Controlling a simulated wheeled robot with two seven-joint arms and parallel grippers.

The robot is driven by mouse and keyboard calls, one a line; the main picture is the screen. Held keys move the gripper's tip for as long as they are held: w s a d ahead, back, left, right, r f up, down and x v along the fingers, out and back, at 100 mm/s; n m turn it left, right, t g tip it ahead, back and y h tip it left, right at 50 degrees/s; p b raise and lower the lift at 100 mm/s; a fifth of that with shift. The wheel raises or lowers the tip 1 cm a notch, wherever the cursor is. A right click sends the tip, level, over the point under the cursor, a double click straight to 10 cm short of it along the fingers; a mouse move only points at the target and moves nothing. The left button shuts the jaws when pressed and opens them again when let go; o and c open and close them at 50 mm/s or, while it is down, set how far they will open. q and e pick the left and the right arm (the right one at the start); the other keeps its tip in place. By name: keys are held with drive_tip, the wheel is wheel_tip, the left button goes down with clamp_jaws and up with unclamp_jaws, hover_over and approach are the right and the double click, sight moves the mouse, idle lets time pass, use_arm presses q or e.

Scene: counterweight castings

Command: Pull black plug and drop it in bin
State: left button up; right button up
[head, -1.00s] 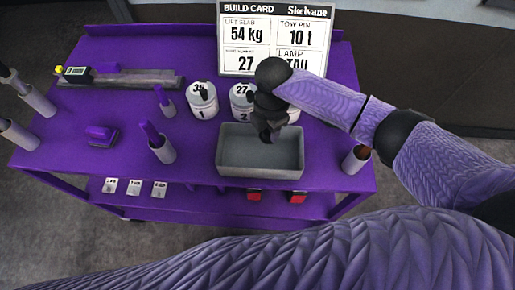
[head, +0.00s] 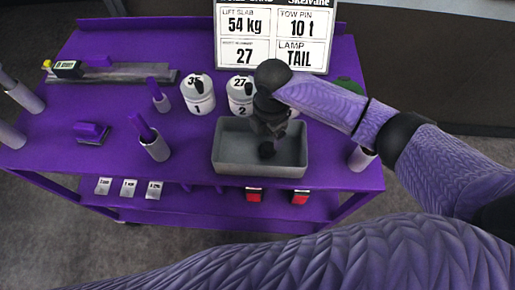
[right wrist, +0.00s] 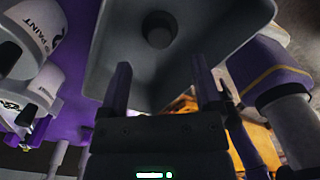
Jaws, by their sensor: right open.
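The grey bin (head: 230,165) stands at the front middle of the purple cart. A small dark round piece, seemingly the black plug (head: 266,150), lies on the bin's floor. It also shows in the right wrist view (right wrist: 159,30), beyond the fingertips. My right gripper (head: 267,132) is over the bin, pointing down. Its two fingers (right wrist: 159,82) stand apart with nothing between them in the right wrist view. My left gripper is not in view.
White tins (head: 198,95) stand behind the bin, below the build card (head: 272,38). Grey cylinders with purple plugs (head: 155,146) stand left of the bin. Another grey cylinder (head: 361,158) is at the right. The cart top between the left cylinders and the rail (head: 120,74) is clear.

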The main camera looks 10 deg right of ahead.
wheel_tip(320, 180, up, 10)
drive_tip(key=p, duration=0.2)
drive_tip(key=shift+f, duration=0.1)
